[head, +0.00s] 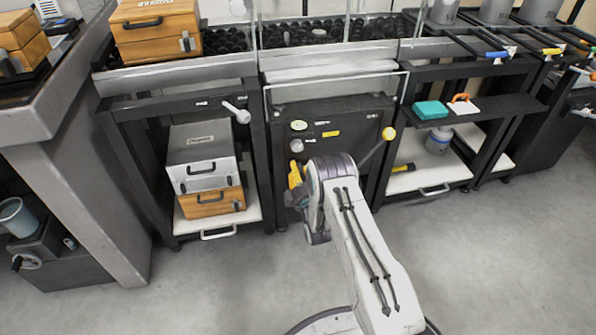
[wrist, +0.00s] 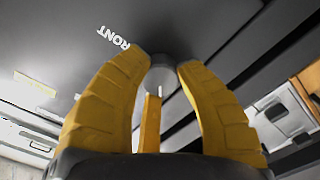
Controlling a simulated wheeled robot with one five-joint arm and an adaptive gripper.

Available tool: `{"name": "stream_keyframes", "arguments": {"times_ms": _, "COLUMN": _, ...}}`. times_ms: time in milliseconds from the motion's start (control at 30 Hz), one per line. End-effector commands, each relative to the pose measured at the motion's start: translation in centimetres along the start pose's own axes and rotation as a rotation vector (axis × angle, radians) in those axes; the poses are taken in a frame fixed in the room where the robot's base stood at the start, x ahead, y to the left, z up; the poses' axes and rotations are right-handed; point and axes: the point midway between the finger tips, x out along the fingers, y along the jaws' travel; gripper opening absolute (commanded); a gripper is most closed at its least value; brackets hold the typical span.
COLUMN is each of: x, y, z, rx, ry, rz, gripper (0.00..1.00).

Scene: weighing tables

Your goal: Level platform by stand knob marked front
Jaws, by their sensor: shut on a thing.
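The dark stand (head: 350,112) with the platform is at the middle of the head view. My gripper (head: 296,170) is at its front left, partly hidden by my arm. In the wrist view, my gripper's yellow fingers (wrist: 165,62) are closed around a pale grey knob (wrist: 160,77). White letters reading "RONT" (wrist: 113,38) show beside the knob, with the first letter not readable. In the head view a grey round knob (head: 297,146) shows just above my gripper. A round pale green disc (head: 299,125), perhaps a level, lies above that.
A yellow ball-ended lever (head: 388,134) sticks out right of my arm. A grey case (head: 202,150) on a wooden box (head: 212,205) fills the left shelf. A teal block (head: 431,110) lies on the right shelf. The floor (head: 500,260) at front right is clear.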

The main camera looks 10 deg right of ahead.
Motion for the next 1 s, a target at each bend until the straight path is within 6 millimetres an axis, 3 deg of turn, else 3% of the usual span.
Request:
{"name": "stream_keyframes", "arguments": {"times_ms": 300, "x": 0.27, "y": 0.25, "z": -0.67, "rx": 0.0, "ry": 0.014, "rz": 0.009, "gripper": 0.0}}
{"name": "stream_keyframes", "arguments": {"times_ms": 333, "x": 0.26, "y": 0.24, "z": -0.67, "rx": 0.0, "ry": 0.014, "rz": 0.008, "gripper": 0.36}}
{"name": "stream_keyframes", "arguments": {"times_ms": 600, "x": 0.12, "y": 0.09, "z": -0.32, "rx": 0.001, "ry": 0.007, "rz": 0.003, "gripper": 0.59}}
{"name": "stream_keyframes", "arguments": {"times_ms": 1000, "x": -0.72, "y": -0.05, "z": -0.07, "rx": 0.001, "ry": 0.001, "rz": -0.001, "gripper": 0.59}}
